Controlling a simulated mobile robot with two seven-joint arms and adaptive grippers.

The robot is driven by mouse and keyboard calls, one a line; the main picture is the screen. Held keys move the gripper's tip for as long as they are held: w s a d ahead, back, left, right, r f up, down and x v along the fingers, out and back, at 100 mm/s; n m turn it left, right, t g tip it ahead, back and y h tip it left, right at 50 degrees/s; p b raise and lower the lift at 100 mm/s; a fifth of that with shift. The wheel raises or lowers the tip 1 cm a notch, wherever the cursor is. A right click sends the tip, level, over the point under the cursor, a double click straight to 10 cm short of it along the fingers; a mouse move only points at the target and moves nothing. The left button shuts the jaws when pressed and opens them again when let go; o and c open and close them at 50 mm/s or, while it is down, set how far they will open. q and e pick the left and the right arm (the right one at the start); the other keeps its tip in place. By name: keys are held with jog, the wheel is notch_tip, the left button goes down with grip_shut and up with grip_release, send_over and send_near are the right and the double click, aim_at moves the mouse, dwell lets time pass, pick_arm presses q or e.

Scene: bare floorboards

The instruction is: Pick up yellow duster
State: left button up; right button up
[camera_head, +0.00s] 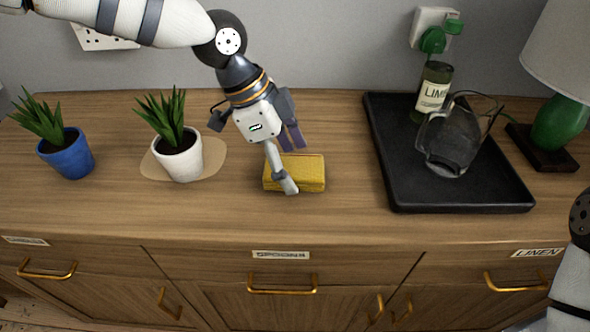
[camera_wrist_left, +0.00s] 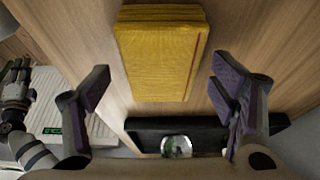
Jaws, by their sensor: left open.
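The yellow duster (camera_head: 308,175) is a folded yellow block lying on the wooden sideboard, near the middle in the head view. It also shows in the left wrist view (camera_wrist_left: 160,55) at the top centre, with a thin red line along its right side. My left gripper (camera_head: 290,165) is over the duster in the head view and hides part of its left side and back edge. In the left wrist view its two fingers (camera_wrist_left: 160,85) are spread wide, with the duster beyond and between them; nothing is held. My right gripper is not clearly seen; only part of my right arm shows at the right edge of the head view.
A black tray (camera_head: 385,165) with a bottle (camera_head: 433,95) and a glass jug (camera_head: 447,145) stands to the right. A green lamp (camera_head: 556,124) is beyond it. A white pot (camera_head: 180,162) and a blue pot (camera_head: 68,157) with plants stand to the left. The front strip of the top is clear.

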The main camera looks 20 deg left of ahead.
pick_arm(q)
jog(key=shift+w+f, duration=0.1)
jog(key=shift+f, duration=0.25)
dwell(0.6)
jog(key=c, duration=1.2)
